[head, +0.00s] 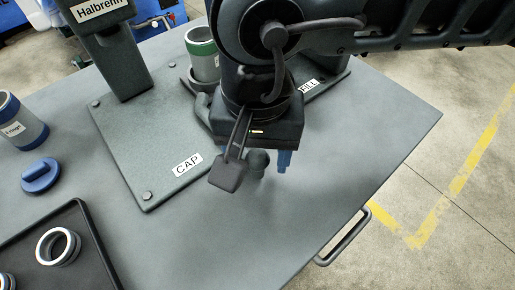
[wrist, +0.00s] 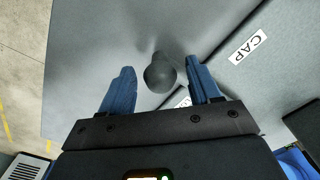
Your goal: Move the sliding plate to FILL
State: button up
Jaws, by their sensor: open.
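The sliding plate (head: 187,84) is a dark holder at the back of the base plate, largely hidden by my arm. A grey cup with a green rim (head: 201,58) stands on it. A round dark knob (head: 258,163) shows below my gripper; its link to the plate is hidden. My gripper (head: 270,161) is open. In the wrist view, the knob (wrist: 160,73) shows between its two blue fingers, with gaps on both sides. The CAP label (head: 187,165) is at the front of the base plate. The FILL label (head: 308,87) is at the right, partly covered by my arm.
At left are a blue-banded cup (head: 20,125), a blue cap (head: 41,175) and a black tray (head: 90,245) with rings. The table's right side is clear. A handle (head: 343,238) juts from its edge.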

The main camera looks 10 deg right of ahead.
jog(key=shift+c, duration=0.3)
grip_shut()
dwell(0.3)
